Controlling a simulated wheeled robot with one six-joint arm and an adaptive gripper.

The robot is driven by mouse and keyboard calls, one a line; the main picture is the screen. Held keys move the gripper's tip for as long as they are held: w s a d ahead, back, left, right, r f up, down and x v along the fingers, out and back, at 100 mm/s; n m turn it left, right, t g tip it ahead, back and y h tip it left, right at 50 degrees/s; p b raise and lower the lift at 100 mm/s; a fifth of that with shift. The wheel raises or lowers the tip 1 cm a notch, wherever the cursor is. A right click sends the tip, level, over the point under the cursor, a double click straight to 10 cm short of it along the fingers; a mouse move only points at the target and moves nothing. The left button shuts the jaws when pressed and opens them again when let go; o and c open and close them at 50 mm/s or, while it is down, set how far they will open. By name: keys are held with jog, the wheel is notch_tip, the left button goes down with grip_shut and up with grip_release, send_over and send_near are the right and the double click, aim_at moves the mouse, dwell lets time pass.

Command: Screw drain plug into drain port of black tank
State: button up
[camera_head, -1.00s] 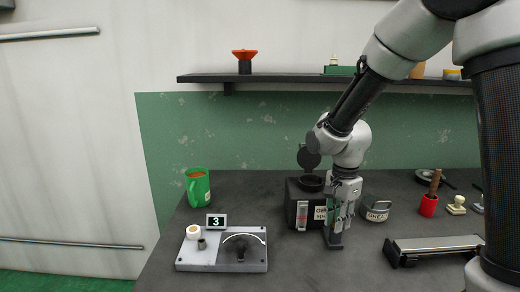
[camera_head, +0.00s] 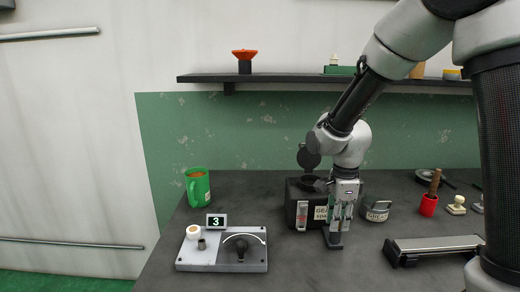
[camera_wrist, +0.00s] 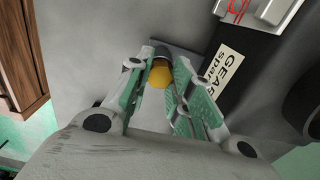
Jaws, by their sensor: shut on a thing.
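My gripper (camera_head: 335,230) points down in front of the tank's right part. In the wrist view, my gripper (camera_wrist: 163,82) is shut on a yellow piece with a dark end, which looks like the drain plug (camera_wrist: 161,75). A dark flat block (camera_head: 333,241) lies under the fingertips; I cannot tell if the plug touches it. I cannot make out the drain port.
A grey panel (camera_head: 190,263) with a lever and a display reading 3 lies at the left, with a green mug (camera_head: 198,187) behind it. A grey labelled container (camera_head: 376,210) and a flat metal device (camera_head: 437,247) are at the right. The worktop between panel and gripper is clear.

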jog(key=m, duration=0.5)
jog(key=o, duration=0.6)
jog(key=shift+r, duration=1.5)
jog(key=shift+o, duration=0.6)
